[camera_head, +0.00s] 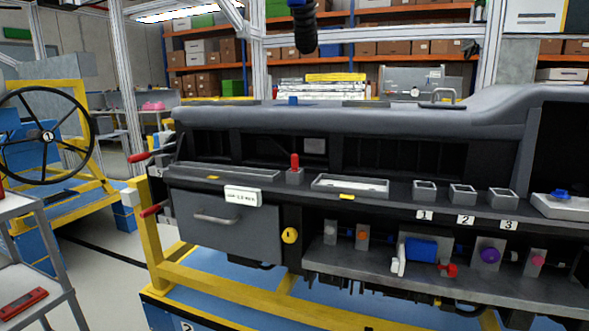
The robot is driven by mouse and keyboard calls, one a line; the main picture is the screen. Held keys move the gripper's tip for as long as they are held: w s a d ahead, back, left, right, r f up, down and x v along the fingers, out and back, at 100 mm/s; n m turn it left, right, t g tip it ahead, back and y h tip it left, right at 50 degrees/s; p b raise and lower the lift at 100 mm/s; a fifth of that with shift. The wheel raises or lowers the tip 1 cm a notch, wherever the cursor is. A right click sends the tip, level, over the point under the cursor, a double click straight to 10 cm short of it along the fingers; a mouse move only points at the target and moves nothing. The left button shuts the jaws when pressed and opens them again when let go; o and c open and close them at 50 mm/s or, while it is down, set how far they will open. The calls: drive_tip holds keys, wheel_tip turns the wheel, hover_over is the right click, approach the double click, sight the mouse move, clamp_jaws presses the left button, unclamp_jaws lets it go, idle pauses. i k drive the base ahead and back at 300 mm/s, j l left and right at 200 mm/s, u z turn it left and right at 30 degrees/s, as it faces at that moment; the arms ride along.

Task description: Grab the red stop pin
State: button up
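A short upright red pin (294,161) stands in a small grey block on the dashboard ledge, left of the middle. Other red parts also show: a red-tipped lever (138,157) and a red handle (150,211) at the dashboard's left end, and a red knob (449,269) on the lower shelf. I cannot tell for sure which one is the stop pin; no label names it. My gripper is not in view, so its opening and its distance to these parts cannot be seen.
The dashboard (340,115) rests on a yellow frame (260,303). Aluminium posts (126,75) stand at the left. A black coiled thing (304,27) hangs at the top. A grey cart (30,235) and a steering wheel (47,136) are at the left.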

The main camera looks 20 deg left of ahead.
sight(294, 157)
drive_tip(key=i+j+z, duration=0.15)
drive_tip(key=j, duration=0.45)
drive_tip(key=i+j+z, duration=0.1)
drive_tip(key=j, duration=0.55)
drive_tip(key=i+j+z, duration=0.15)
drive_tip(key=j, duration=0.55)
drive_tip(key=i+j+z, duration=0.15)
drive_tip(key=j, duration=0.5)
drive_tip(key=i+j+z, duration=0.1)
drive_tip(key=j, duration=0.6)
